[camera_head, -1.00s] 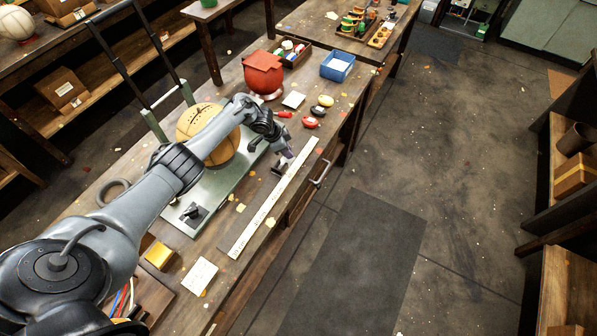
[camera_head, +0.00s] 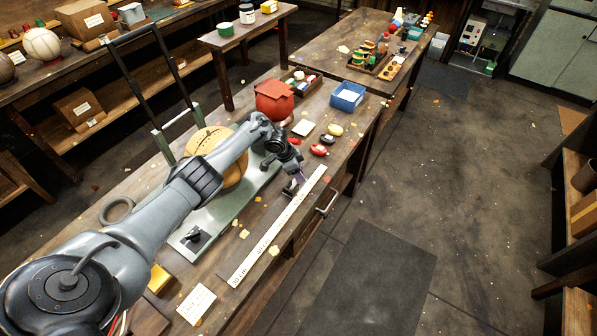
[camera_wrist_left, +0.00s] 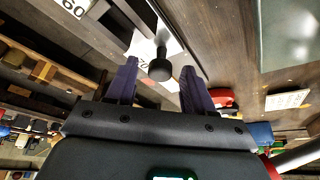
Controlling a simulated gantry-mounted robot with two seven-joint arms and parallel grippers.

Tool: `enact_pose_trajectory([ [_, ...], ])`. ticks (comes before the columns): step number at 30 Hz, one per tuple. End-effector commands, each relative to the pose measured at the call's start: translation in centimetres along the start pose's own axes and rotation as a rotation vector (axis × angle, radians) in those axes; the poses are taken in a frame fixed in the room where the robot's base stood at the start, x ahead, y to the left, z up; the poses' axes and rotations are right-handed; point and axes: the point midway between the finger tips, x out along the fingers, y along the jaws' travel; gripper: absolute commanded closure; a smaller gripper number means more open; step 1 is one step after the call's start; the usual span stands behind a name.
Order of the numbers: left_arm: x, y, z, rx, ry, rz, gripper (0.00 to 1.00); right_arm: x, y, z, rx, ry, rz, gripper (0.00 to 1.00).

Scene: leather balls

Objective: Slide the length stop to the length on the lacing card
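A long white ruler strip (camera_head: 268,238) lies along the bench's front edge. A dark round knob (camera_wrist_left: 160,68), which looks like the length stop, stands over the strip in the left wrist view. My left gripper (camera_wrist_left: 160,84) has its purple fingers apart, one on each side of the knob, with gaps showing. In the head view my left gripper (camera_head: 294,185) is low at the strip's far end and hides the stop. A white card (camera_head: 197,304) lies near the strip's near end; its writing is too small to read. My right gripper is out of view.
A tan ball (camera_head: 222,150) sits in a grey-green stand (camera_head: 215,212) behind the strip, partly behind my arm. A red pot (camera_head: 274,100), a blue bin (camera_head: 347,96), a small white card (camera_head: 303,127) and small red and yellow items lie beyond the gripper. A drawer handle (camera_head: 328,203) juts out in front.

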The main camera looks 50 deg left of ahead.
Motion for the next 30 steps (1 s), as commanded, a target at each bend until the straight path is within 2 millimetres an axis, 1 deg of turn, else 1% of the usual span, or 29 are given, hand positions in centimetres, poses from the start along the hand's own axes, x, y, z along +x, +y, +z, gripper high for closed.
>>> enact_pose_trajectory([
  [5,-0.1,0.0,0.0,0.001,0.0,0.0,0.47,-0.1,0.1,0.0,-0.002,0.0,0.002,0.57],
  [8,-0.6,0.0,-0.1,0.002,0.001,0.0,0.47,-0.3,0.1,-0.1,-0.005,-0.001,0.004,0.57],
  [11,-1.5,-0.1,-0.1,0.002,0.001,-0.001,0.47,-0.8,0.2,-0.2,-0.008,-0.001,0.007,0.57],
  [19,-6.0,-0.1,0.0,0.004,-0.001,-0.002,0.47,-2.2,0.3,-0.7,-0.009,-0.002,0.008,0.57],
  [24,-8.5,-0.1,0.0,0.002,-0.001,-0.002,0.47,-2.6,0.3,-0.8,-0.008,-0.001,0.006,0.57],
  [30,-10.4,-0.1,0.0,0.001,0.0,-0.001,0.47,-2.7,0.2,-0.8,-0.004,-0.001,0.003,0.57],
])
